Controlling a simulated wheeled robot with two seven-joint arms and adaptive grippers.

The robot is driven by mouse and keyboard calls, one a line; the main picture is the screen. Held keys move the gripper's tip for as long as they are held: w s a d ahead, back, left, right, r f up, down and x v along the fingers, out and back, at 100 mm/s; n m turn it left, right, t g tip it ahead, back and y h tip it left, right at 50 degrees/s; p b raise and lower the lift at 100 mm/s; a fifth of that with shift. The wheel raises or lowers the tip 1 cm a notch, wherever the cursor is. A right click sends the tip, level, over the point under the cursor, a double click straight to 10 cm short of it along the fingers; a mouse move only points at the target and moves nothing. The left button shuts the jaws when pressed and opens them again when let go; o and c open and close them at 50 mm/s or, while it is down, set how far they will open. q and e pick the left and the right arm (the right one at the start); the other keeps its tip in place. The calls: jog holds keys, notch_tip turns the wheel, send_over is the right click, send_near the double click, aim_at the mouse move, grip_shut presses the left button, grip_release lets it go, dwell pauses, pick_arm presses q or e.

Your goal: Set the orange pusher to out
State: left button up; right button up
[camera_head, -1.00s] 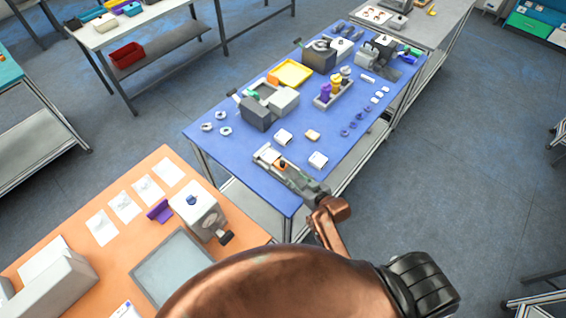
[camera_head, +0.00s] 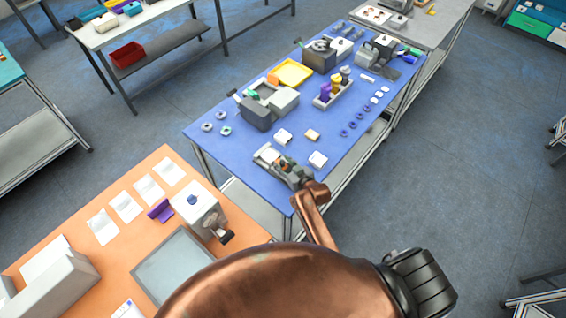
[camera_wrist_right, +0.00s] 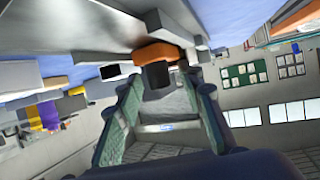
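The orange pusher (camera_wrist_right: 158,52) shows in the right wrist view, with a dark block on its near side. It sits at a grey fixture (camera_head: 262,153) near the front edge of the blue table, where my gripper partly hides it in the head view. My right gripper (camera_wrist_right: 166,84) is right at the pusher, its two fingers spread apart with a gap between them. The pusher lies just beyond the fingertips; I cannot tell whether they touch it. In the head view the right gripper (camera_head: 287,168) is low over the fixture. My left gripper is not in view.
White blocks (camera_head: 318,159) and (camera_head: 284,136) stand close to the fixture on the blue table (camera_head: 235,152). A dark grey machine (camera_head: 256,115) and a yellow tray (camera_head: 293,72) are farther back. An orange table (camera_head: 120,250) is at the lower left.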

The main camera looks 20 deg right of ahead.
jog(key=shift+c, duration=0.2)
grip_shut()
dwell(0.5)
